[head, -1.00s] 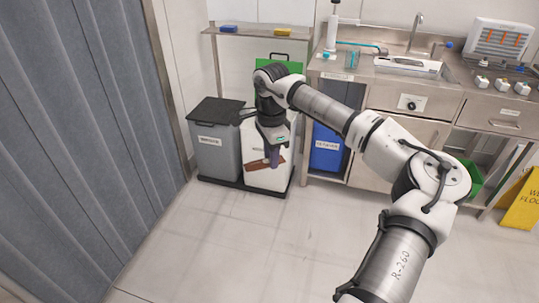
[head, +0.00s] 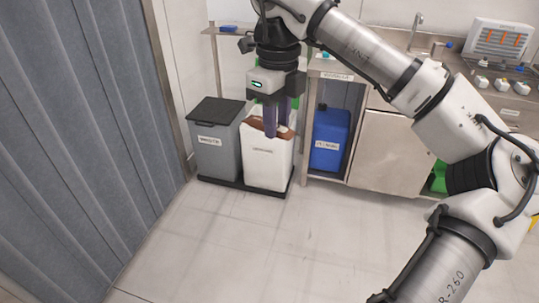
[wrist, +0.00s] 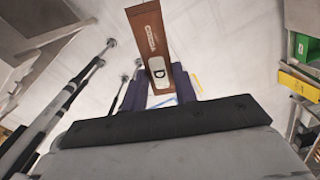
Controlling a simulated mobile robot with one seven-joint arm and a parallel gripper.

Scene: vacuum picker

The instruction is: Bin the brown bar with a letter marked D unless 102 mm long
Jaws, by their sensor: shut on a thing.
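My gripper (head: 277,126) points down and is shut on a brown bar (head: 262,125), its purple fingers on either side. In the wrist view the bar (wrist: 147,32) sticks out lengthwise from between the fingers, with a pale plate marked D and a small printed label whose text I cannot read. In the head view the bar overlaps the top of the white bin (head: 266,165); I cannot tell whether it is over the opening or in front of it. The grey bin (head: 217,157) with a shut black lid stands to the left.
A blue container (head: 328,142) stands under the steel counter (head: 385,150) on the right. A shelf with a blue item (head: 229,29) is behind the bins. A grey curtain wall (head: 75,150) is on the left. The floor in front is clear.

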